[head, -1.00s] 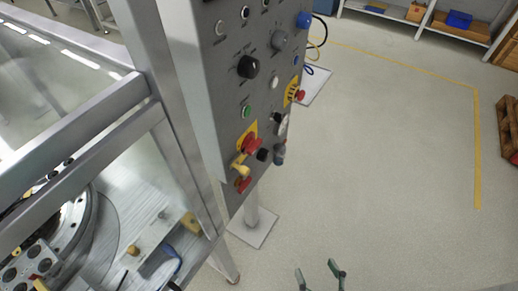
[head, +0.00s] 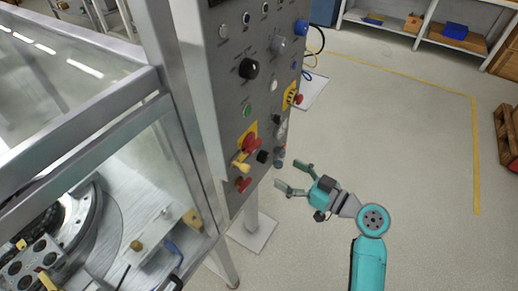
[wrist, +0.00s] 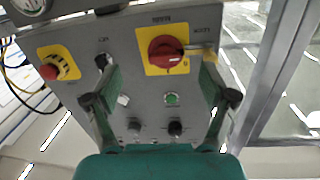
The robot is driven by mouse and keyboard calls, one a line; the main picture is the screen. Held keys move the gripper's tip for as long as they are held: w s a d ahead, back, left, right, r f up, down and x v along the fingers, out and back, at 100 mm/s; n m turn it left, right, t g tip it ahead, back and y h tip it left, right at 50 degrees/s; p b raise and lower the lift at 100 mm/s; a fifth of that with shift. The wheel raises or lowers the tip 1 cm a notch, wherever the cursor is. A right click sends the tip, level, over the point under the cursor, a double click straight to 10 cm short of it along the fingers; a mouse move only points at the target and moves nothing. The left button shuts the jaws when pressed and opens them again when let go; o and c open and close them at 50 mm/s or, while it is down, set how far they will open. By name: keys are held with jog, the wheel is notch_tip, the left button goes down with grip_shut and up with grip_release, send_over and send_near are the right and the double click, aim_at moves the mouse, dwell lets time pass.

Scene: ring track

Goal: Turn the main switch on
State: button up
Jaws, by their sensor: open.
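The main switch (head: 250,143) is a red rotary knob on a yellow plate, low on the grey control panel. It also shows in the wrist view (wrist: 165,54), upper middle, with a yellowish piece (wrist: 209,55) at its right side. In the head view a yellow piece (head: 240,165) hangs below the knob. My gripper (head: 290,176) is open and empty, to the right of and below the panel's lower part, apart from the switch. In the wrist view its two fingers (wrist: 160,82) stand apart, with the switch seen between and beyond their tips.
The panel (head: 225,75) also bears a black knob (head: 249,68), a green button (head: 246,110) and a red emergency stop (head: 298,99) on yellow. A metal-framed glazed machine (head: 130,110) stands left. The floor (head: 400,130) at right is clear up to shelves and pallets.

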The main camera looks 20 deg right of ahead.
aim_at(257, 146)
jog(key=w+a+r, duration=0.1)
jog(key=w, duration=0.2)
jog(key=w+a+r+n+y, duration=0.1)
jog(key=w+a, duration=0.1)
jog(key=w, duration=0.1)
jog(key=w+a+r+n+y, duration=0.1)
jog(key=w+a+r, duration=0.1)
jog(key=w, duration=0.1)
jog(key=shift+a, duration=0.15)
dwell(0.4)
jog(key=c, duration=1.2)
